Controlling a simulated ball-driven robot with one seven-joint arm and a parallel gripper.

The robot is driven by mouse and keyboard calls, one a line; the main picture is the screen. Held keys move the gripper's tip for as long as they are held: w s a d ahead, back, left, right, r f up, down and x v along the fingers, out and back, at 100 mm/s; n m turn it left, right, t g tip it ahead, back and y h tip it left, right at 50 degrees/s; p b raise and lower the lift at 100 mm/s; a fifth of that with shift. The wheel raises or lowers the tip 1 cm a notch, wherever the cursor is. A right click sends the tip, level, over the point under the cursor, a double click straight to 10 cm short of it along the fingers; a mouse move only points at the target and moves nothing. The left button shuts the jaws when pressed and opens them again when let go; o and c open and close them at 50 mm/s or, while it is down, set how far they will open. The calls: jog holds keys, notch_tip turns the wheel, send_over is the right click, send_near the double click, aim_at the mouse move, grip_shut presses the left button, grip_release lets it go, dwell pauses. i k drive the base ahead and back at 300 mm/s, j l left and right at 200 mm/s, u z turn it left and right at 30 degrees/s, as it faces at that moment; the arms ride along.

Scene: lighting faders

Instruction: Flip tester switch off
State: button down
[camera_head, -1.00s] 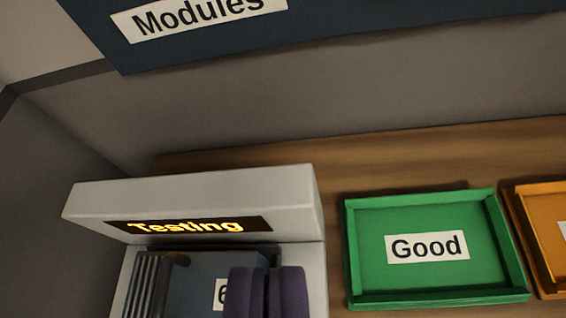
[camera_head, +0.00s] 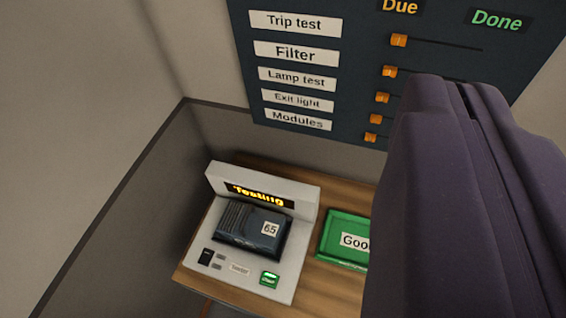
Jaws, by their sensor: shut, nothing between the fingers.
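The tester (camera_head: 286,258) is a light grey unit on the wooden bench, with a lit "Testing" display. A dark module (camera_head: 252,234) marked 65 sits in it. On its front panel are a black switch (camera_head: 206,257) at the left, two small grey parts, a small label and a lit green button (camera_head: 270,278). The switch is too small to tell its position. My gripper (camera_head: 438,90) is large and purple at the right, close to the camera. Its fingers are together and empty, apart from the tester.
A green tray (camera_head: 332,250) marked "Good" stands right of the tester, partly hidden by my gripper. A dark board (camera_head: 345,100) with labelled orange sliders hangs on the wall behind. Walls close off the left and back. The bench (camera_head: 225,296) has a bare front edge.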

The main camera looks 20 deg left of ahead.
aim_at(204, 258)
jog(key=k+l+u, duration=0.2)
jog(key=u, duration=0.25)
jog(key=k+l+u, duration=0.25)
jog(key=u, duration=0.25)
